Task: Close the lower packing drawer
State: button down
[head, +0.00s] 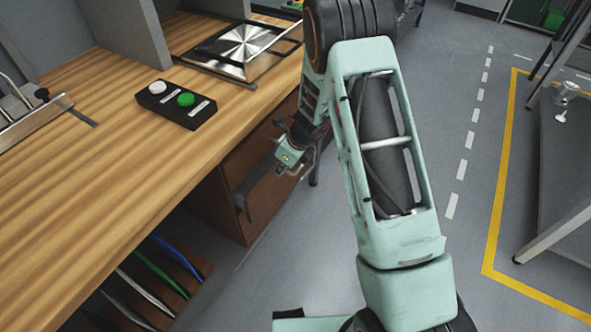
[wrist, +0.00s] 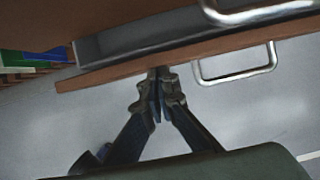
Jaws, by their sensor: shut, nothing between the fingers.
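The lower packing drawer (head: 262,212) is a brown wooden drawer under the bench. It stands out from the cabinet, and a grey strip shows behind its front's top edge. In the wrist view its front (wrist: 105,76) is a brown strip with a metal handle (wrist: 238,66). My gripper (head: 287,160) is in front of the drawer in the head view. In the wrist view my gripper (wrist: 158,88) is shut and empty, its fingertips at the front's edge, left of the handle. I cannot tell whether they touch.
The upper drawer (wrist: 180,12) has its own metal handle (wrist: 255,12). The wooden bench top (head: 120,200) overhangs at left, with a black button box (head: 176,105) on it. A rack with coloured dividers (head: 175,258) sits below.

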jog(key=shift+w+a+p, duration=0.3)
jog(key=shift+w+a, duration=0.25)
jog(key=shift+a, duration=0.2)
